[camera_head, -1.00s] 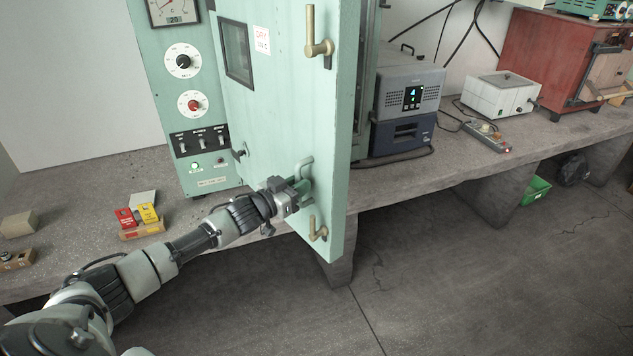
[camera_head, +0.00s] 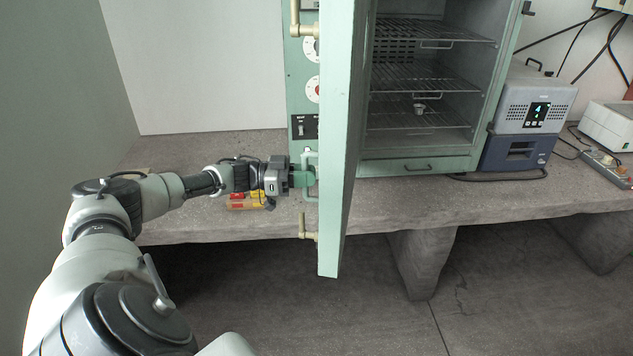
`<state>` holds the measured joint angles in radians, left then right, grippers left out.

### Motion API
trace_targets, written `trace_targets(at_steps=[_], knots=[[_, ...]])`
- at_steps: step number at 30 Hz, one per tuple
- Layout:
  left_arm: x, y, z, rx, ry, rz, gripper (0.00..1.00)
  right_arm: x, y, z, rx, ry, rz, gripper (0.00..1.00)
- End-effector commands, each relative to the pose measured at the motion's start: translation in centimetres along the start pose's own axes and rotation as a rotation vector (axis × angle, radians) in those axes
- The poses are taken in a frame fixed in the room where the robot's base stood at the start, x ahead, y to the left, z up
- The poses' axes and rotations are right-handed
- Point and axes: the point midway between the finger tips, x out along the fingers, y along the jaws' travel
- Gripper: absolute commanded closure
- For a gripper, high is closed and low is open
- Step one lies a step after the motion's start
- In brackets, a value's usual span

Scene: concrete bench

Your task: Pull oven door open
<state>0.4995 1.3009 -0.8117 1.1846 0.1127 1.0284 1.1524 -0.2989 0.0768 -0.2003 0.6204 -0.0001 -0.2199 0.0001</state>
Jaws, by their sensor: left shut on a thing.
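The pale green oven door (camera_head: 343,130) stands swung out toward me and shows nearly edge-on. Behind it the oven's chamber (camera_head: 420,75) is open to view, with several wire racks and a small metal cup on a lower rack. My left gripper (camera_head: 302,179) is shut on the door handle (camera_head: 310,190), a green bar on the door's outer face; the fingers partly hide it. A brass latch lever (camera_head: 306,228) sits below the handle and another (camera_head: 300,25) near the top. My right gripper is not in view.
A grey and blue device (camera_head: 522,115) stands right of the oven, with a white box (camera_head: 608,125) and a power strip (camera_head: 606,168) farther right. The floor in front is clear.

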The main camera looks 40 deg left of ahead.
Motion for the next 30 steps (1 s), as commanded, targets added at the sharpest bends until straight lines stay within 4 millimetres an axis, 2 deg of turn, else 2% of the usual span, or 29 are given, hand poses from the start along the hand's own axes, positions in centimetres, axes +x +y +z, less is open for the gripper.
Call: trace_targets(at_steps=[13, 14, 18, 26, 30], knots=[[-0.3, -0.2, 0.0, -0.007, -0.003, -0.002, 1.0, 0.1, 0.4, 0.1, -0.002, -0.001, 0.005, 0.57], [-0.3, -0.2, 0.0, -0.007, -0.003, -0.002, 0.82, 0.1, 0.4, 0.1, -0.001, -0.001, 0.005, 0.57], [-0.3, -0.2, 0.0, -0.005, -0.002, -0.002, 0.6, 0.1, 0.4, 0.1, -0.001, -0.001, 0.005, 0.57], [-0.3, -0.2, 0.0, -0.002, -0.002, -0.002, 0.59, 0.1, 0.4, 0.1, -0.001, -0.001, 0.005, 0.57], [-1.2, -0.2, 0.2, -0.001, -0.005, -0.003, 0.59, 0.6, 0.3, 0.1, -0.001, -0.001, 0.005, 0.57]])
